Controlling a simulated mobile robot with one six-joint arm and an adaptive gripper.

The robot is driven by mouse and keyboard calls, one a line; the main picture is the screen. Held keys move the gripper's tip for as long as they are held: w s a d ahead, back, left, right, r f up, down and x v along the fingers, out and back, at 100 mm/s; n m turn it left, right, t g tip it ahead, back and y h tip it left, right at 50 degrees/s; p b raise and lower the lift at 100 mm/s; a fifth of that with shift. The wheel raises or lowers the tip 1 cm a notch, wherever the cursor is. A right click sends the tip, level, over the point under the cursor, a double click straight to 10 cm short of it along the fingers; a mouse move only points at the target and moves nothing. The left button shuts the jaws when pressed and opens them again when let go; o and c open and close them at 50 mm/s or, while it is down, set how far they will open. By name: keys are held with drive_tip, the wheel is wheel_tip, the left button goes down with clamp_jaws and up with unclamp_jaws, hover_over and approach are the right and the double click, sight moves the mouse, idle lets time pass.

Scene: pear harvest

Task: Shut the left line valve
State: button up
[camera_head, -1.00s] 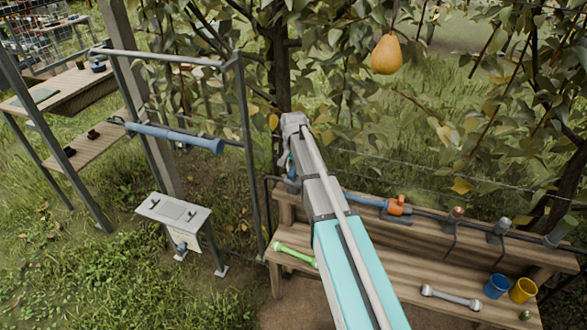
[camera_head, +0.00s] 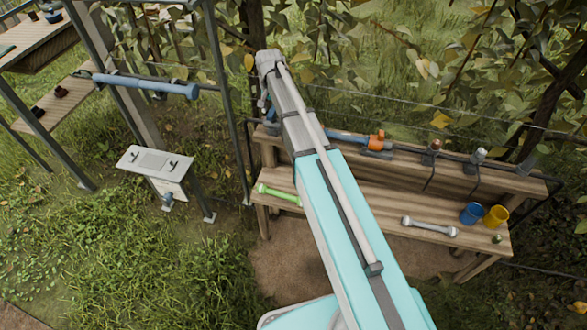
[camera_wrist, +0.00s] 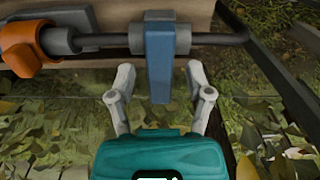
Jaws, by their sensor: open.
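A blue lever (camera_wrist: 160,65) hangs from a dark pipe in the wrist view. My gripper (camera_wrist: 159,74) is open, with one pale finger on each side of the lever and gaps showing between. In the head view my arm hides the fingers, and a bit of blue (camera_head: 268,112) shows beside its far end, at the left end of the bench. An orange valve (camera_head: 377,140) sits on the pipe further right along the bench. The orange valve is also at the left in the wrist view (camera_wrist: 28,48).
A wooden bench (camera_head: 350,195) holds a green wrench (camera_head: 279,195), a grey wrench (camera_head: 430,227), a blue cup (camera_head: 471,213) and a yellow cup (camera_head: 496,216). A small panel stand (camera_head: 155,160) is at left. A thick blue tube (camera_head: 145,86) hangs on the frame.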

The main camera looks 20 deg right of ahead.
sight(273, 112)
drive_tip(key=n, duration=0.8)
drive_tip(key=shift+n, duration=0.3)
wheel_tip(273, 112, up, 14)
drive_tip(key=p, duration=1.4)
drive_tip(key=s+d+f+m+b, duration=0.1)
drive_tip(key=s+f+m+b, duration=0.2)
drive_tip(key=s+f+b, duration=1.9)
drive_tip(key=s, duration=0.4)
drive_tip(key=shift+d+f+b, duration=0.25)
drive_tip(key=shift+f+b, duration=0.05)
idle(2.0)
